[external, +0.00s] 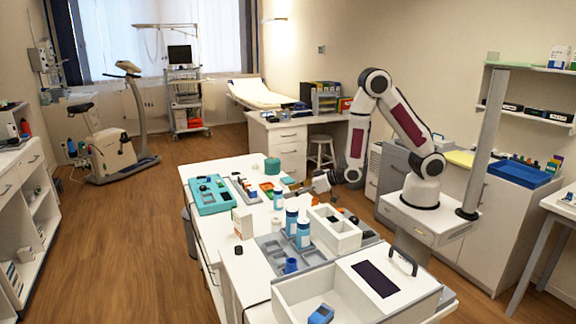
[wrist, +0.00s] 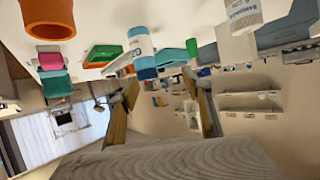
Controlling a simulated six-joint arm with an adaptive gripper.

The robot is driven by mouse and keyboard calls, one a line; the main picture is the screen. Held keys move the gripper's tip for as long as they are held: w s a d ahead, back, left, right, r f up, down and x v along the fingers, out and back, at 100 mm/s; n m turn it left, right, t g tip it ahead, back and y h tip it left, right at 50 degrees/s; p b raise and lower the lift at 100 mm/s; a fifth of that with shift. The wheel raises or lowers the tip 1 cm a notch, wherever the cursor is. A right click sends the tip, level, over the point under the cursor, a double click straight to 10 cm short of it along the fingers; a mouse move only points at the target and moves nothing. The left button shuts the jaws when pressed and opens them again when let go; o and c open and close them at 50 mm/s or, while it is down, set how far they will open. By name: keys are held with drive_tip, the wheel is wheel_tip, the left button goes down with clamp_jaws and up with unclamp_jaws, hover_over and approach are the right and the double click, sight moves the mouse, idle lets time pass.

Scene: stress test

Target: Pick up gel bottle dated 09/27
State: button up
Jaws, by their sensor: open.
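Several white bottles with blue caps stand on the white table in the external view: one at the back (external: 278,199), one in the middle (external: 291,220) and one nearer the front (external: 303,234). The wrist view is roughly upside down and shows a white and blue bottle (wrist: 141,52) just above the left fingertip, and a white labelled bottle (wrist: 240,14) at the top right. I cannot read the dates. My gripper (external: 321,183) is low by the table's far right edge, right of the bottles. Its fingers (wrist: 167,95) are apart and hold nothing.
A teal tray (external: 210,208) lies at the table's back left. A white divided box (external: 336,240) stands right of the bottles, with a larger white bin (external: 300,292) in front. An orange cup (wrist: 48,18) and a green box (wrist: 103,54) show near my gripper.

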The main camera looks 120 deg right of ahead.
sight(278, 197)
drive_tip(key=shift+s+d+f+h, duration=0.2)
drive_tip(key=shift+s+d+f, duration=0.1)
drive_tip(key=shift+d+f, duration=0.15)
drive_tip(key=shift+s+d+f+h, duration=0.2)
drive_tip(key=shift+s+d+f, duration=0.1)
drive_tip(key=shift+d, duration=0.2)
drive_tip(key=shift+x, duration=1.3)
drive_tip(key=shift+w+d+f, duration=0.35)
drive_tip(key=shift+d+f, duration=0.15)
drive_tip(key=shift+f, duration=0.1)
drive_tip(key=shift+f+x, duration=0.25)
drive_tip(key=shift+x, duration=1.55)
drive_tip(key=shift+c, duration=0.3)
drive_tip(key=c, duration=1.2)
